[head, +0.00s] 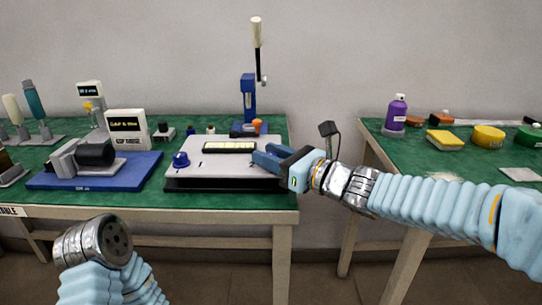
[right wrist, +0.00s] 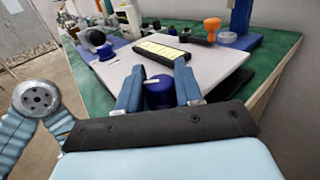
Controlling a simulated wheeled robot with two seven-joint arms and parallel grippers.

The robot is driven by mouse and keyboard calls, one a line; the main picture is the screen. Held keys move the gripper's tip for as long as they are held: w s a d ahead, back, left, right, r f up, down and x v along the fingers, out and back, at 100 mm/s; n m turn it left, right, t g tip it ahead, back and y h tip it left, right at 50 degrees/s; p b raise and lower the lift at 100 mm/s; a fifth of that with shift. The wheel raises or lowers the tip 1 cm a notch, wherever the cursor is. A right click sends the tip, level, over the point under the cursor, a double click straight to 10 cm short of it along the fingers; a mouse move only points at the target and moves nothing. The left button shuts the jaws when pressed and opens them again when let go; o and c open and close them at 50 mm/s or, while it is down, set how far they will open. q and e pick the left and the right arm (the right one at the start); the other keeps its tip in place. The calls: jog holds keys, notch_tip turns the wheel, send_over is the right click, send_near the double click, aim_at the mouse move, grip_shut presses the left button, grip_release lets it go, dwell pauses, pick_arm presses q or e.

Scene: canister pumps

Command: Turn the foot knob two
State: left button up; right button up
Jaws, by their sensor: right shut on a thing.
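A pale grey plate (head: 225,172) on a dark base stands near the front edge of the green table. A blue foot knob (head: 180,160) with a light mark stands on its left end. My right gripper (head: 268,157) reaches in from the right over the plate's right end. In the right wrist view its two blue fingers close on either side of another blue knob (right wrist: 158,93), which has a white pointer line on top. In the head view this held knob is hidden by the fingers. My left arm shows only a round metal end, with no fingers visible.
A yellow-marked dark bar (head: 229,147) lies mid-plate. Behind stand a blue lever press (head: 248,92) and an orange-topped piece (head: 257,125). A blue base with a dark motor (head: 95,152) sits left. A second table (head: 440,165) stands right, across a gap.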

jog(key=shift+d+f, duration=0.1)
jog(key=n+g+y+b, duration=0.1)
jog(key=n+g, duration=0.1)
jog(key=g, duration=0.1)
jog(key=n+g+y, duration=0.2)
jog(key=g, duration=0.1)
jog(key=shift+w+n+g+b, duration=0.1)
jog(key=shift+n+g+b, duration=0.2)
jog(key=shift+n+b, duration=0.1)
jog(key=shift+n+g+y+b, duration=0.4)
jog(key=shift+n+g, duration=1)
jog(key=shift+g, duration=0.8)
jog(key=o, duration=0.9)
jog(key=shift+o, duration=0.2)
